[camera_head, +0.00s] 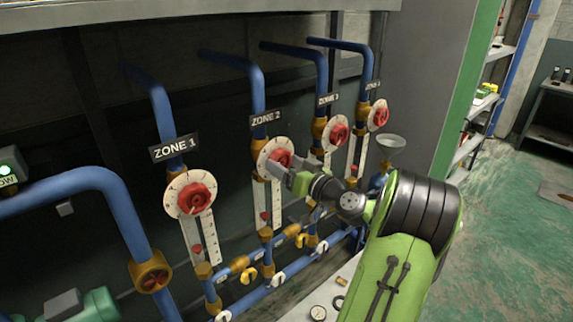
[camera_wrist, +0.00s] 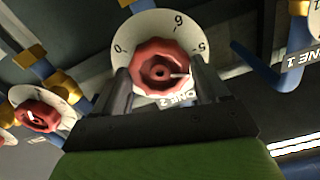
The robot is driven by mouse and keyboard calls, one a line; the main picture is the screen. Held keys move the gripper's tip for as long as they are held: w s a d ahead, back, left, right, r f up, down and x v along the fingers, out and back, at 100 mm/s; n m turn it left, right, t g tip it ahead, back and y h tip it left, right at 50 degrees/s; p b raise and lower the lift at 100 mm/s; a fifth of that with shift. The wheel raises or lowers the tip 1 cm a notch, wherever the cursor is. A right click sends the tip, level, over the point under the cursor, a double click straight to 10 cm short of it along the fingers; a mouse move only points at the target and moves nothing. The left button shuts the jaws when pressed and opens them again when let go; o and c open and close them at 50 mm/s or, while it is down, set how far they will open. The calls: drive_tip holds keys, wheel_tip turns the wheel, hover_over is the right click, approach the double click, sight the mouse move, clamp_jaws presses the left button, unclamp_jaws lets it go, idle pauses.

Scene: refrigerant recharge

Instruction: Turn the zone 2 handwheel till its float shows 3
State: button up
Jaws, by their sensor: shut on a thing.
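The zone 2 handwheel (camera_head: 279,160) is a red knob on a round white dial under the ZONE 2 sign (camera_head: 265,119). My gripper (camera_head: 291,172) reaches it from the right and partly covers it. In the wrist view, my two dark fingers stand on either side of the red wheel (camera_wrist: 160,68), shut on it. The dial (camera_wrist: 162,22) shows 0, 6 and 5 around it. Below the dial, the red zone 2 float (camera_head: 265,216) sits low on its white scale. The scale's figures are too small to read.
The zone 1 handwheel (camera_head: 194,198) stands to the left, with its own float (camera_head: 197,249). The zone 3 handwheel (camera_head: 337,133) and another one (camera_head: 380,116) stand close on the right. Blue pipes run between them.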

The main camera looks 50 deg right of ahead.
drive_tip(key=shift+f+m+p, duration=0.15)
drive_tip(key=shift+m+p, duration=0.55)
drive_tip(key=shift+m, duration=0.6)
drive_tip(key=shift+m+p, duration=0.75)
drive_tip(key=shift+m, duration=0.45)
drive_tip(key=shift+m+p, duration=0.85)
drive_tip(key=shift+m, duration=0.05)
drive_tip(key=o, duration=1)
drive_tip(key=shift+s, duration=0.1)
drive_tip(key=shift+o, duration=0.2)
